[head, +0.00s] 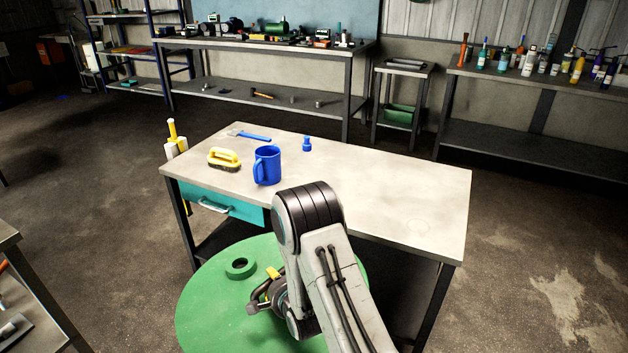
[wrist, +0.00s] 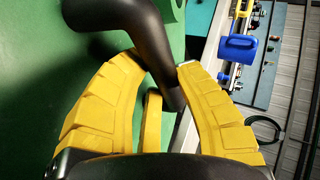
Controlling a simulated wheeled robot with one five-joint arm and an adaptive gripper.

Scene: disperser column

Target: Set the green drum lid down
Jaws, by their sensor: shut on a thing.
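The green drum lid (head: 212,305) is a large round disc with a raised ring near its far side, in front of the workbench in the head view. Its green face fills the left of the wrist view (wrist: 30,80). My gripper (head: 268,291) is over the lid, partly hidden by my arm. In the wrist view its yellow fingers (wrist: 163,72) are closed around the lid's dark curved handle (wrist: 166,80). My arm covers the lid's right part. I cannot tell what is beneath the lid.
A workbench (head: 405,195) stands just beyond the lid, with a blue mug (head: 267,165), a yellow brush (head: 224,159), a hammer (head: 250,136) and a small blue bottle (head: 307,144). Its right half is clear. Another bench (head: 30,318) is at lower left. Open floor lies left and right.

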